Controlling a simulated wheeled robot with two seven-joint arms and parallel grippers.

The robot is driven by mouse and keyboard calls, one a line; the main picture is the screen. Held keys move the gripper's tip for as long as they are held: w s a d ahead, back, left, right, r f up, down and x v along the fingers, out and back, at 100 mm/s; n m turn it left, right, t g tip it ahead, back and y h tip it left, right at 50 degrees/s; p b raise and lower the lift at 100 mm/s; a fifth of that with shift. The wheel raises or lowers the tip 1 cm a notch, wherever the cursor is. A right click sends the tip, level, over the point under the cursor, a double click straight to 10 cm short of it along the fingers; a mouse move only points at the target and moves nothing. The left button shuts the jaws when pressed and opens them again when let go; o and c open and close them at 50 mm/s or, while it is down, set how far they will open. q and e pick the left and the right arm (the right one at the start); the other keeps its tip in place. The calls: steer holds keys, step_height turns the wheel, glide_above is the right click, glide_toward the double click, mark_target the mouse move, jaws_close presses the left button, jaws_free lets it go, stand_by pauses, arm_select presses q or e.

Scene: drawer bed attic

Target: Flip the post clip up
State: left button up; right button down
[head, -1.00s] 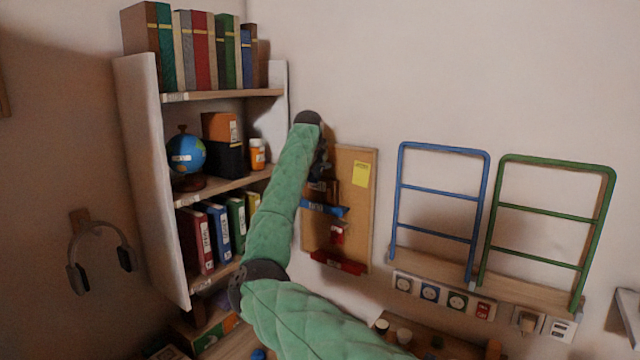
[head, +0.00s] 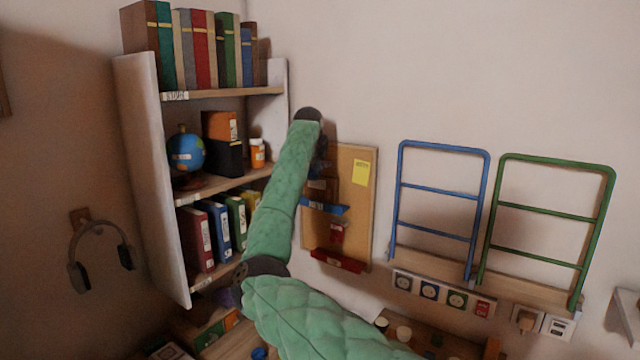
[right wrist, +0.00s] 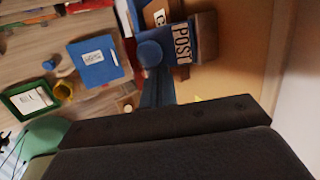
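The blue post clip (head: 325,208) is on the cork board (head: 357,215), part of it hidden behind my right arm. In the right wrist view the clip (right wrist: 181,43) shows close up, with the white word POST turned sideways. My right gripper (head: 320,165) is by the upper left of the board, mostly hidden by my green forearm. In the right wrist view a dark blue stem with a rounded end (right wrist: 150,54), seemingly my right gripper's fingertip, overlaps the clip's edge. I cannot tell whether it touches, or whether the fingers are parted. My left gripper is not in view.
A red clip (head: 337,234) and a red ledge (head: 337,262) are below the blue clip. A yellow note (head: 360,174) is at the upper right. The bookshelf (head: 150,180) stands close on the left. A blue rack (head: 440,195) is to the right.

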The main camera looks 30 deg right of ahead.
arm_select(q)
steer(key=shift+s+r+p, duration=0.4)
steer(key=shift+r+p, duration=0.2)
steer(key=shift+p, duration=0.05)
stand_by(1.0)
